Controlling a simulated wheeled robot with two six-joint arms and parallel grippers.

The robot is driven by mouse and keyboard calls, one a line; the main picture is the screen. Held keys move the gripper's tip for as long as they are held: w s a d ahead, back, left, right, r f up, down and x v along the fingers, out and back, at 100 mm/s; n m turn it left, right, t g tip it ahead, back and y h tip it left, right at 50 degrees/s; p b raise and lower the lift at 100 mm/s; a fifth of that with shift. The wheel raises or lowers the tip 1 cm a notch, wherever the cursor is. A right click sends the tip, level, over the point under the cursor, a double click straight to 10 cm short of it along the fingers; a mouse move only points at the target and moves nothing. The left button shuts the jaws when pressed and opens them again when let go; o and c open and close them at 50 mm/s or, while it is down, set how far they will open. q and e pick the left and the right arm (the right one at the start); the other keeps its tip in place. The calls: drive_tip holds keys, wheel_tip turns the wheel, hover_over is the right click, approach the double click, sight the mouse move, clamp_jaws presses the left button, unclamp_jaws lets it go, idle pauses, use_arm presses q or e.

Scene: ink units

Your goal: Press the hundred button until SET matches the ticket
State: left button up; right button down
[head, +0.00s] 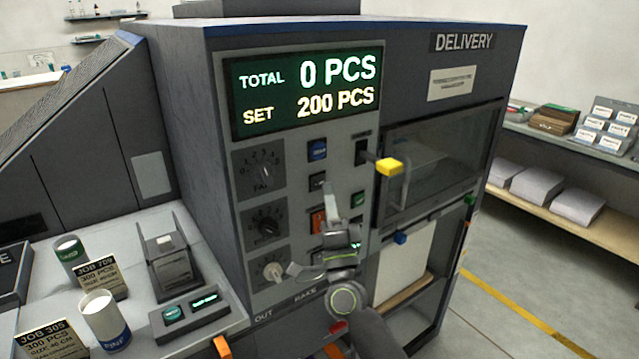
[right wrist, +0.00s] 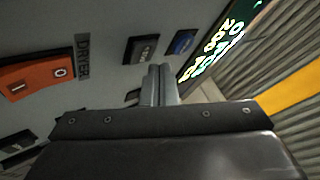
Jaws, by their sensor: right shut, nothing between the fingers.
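The display (head: 307,89) on the machine reads TOTAL 0 PCS and SET 200 PCS; part of it also shows in the right wrist view (right wrist: 212,48). Below it are a blue button (head: 317,150) and a black button (head: 318,180); their labels are too small to read. My right gripper (head: 328,188) is shut and empty, in front of the panel by the black button. In the right wrist view its fingertips (right wrist: 160,70) are beside the black button (right wrist: 146,48); contact is unclear. Two tickets, JOB 709 (head: 100,276) and JOB 305 (head: 46,339), both read 300 PCS. My left gripper is out of view.
An orange rocker switch (right wrist: 37,74) and a green button (head: 358,199) are close to the gripper. A yellow-tipped lever (head: 389,166) sticks out at the right. Two cups (head: 104,320) stand on the side table.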

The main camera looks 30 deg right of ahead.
drive_tip(key=shift+w+y, duration=0.1)
drive_tip(key=shift+y, duration=0.2)
idle(0.4)
drive_tip(key=shift+w, duration=0.35)
drive_tip(key=shift+w, duration=0.45)
idle(0.6)
drive_tip(key=shift+s, duration=0.85)
drive_tip(key=shift+s+p, duration=0.1)
drive_tip(key=shift+p, duration=0.2)
drive_tip(key=s, duration=0.2)
drive_tip(key=s+p, duration=0.1)
drive_tip(key=s, duration=0.1)
drive_tip(key=shift+s+d, duration=0.2)
drive_tip(key=shift+s, duration=0.2)
